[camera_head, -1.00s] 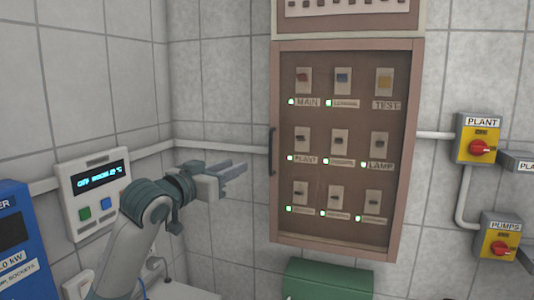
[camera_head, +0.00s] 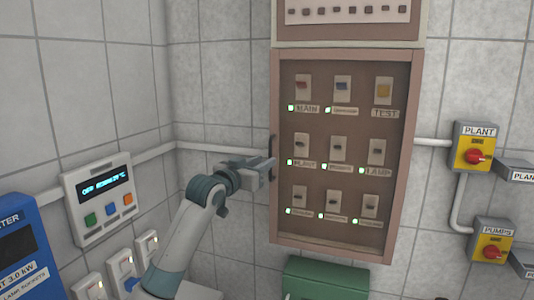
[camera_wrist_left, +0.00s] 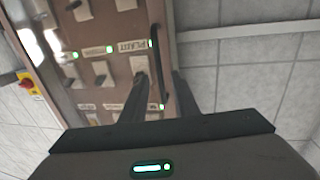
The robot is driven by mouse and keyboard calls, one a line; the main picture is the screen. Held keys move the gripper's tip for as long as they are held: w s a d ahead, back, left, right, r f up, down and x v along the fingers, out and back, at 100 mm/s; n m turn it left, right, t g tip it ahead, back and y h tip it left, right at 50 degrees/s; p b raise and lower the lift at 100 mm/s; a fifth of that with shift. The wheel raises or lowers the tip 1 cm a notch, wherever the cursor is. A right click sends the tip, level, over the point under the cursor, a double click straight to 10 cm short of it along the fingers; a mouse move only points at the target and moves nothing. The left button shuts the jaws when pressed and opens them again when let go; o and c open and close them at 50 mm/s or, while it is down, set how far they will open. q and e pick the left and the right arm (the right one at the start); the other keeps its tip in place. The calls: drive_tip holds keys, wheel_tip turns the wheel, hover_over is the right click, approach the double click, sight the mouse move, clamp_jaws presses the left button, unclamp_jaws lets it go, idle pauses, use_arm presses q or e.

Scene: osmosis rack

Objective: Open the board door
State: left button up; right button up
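The board door (camera_head: 315,232) is a brown-framed panel with a see-through front, and it looks shut in its cabinet. Rows of switches and labels show behind it. Its dark vertical handle (camera_head: 272,144) is on the left edge, its lower part hidden by my gripper. My left gripper (camera_head: 264,166) is at the handle, fingers pointing right. In the left wrist view the handle (camera_wrist_left: 156,40) runs down between the two spread fingers (camera_wrist_left: 160,76). Whether either finger touches it I cannot tell. My right gripper is out of view.
A grey control box (camera_head: 98,198) with a display and a blue meter (camera_head: 28,250) are on the left wall. A green box (camera_head: 326,280) is below the cabinet. Yellow PLANT (camera_head: 475,147) and PUMPS (camera_head: 494,240) switches are at right. Wall left of the handle is bare apart from a conduit (camera_head: 225,148).

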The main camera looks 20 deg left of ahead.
use_arm(q)
drive_tip(key=shift+p+x, duration=0.45)
drive_tip(key=shift+x, duration=1)
drive_tip(key=shift+c, duration=0.4)
clamp_jaws()
drive_tip(key=shift+f, duration=0.1)
